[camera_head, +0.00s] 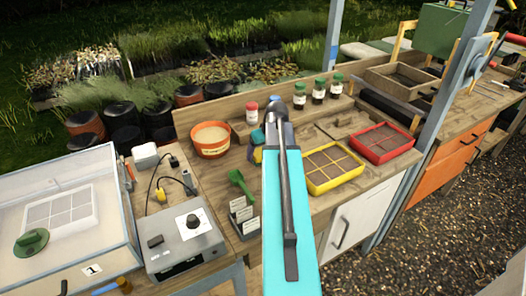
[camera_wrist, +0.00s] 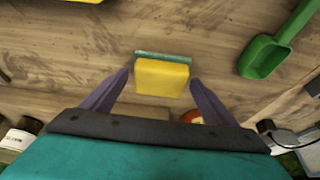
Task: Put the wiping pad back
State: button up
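The wiping pad, a yellow block with a green backing (camera_wrist: 162,77), is between the fingertips of my gripper (camera_wrist: 162,75) in the wrist view. In the head view a little of the pad's yellow (camera_head: 257,155) shows beside my gripper (camera_head: 268,145), above the wooden bench. My own arm hides the rest of the pad there. Whether the pad touches the bench is hard to tell.
A green scoop (camera_head: 240,184) lies left of my gripper. An orange pot (camera_head: 210,139), a red-lidded jar (camera_head: 252,113) and green-lidded jars (camera_head: 319,91) stand behind. A yellow tray (camera_head: 333,168) and red tray (camera_head: 382,143) stand right. A grey device (camera_head: 186,240) is at front left.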

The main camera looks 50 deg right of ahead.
jog(key=b+v, duration=0.1)
jog(key=v, duration=1.1)
jog(key=shift+r+b, duration=0.2)
jog(key=shift+b, duration=0.15)
dwell(1.1)
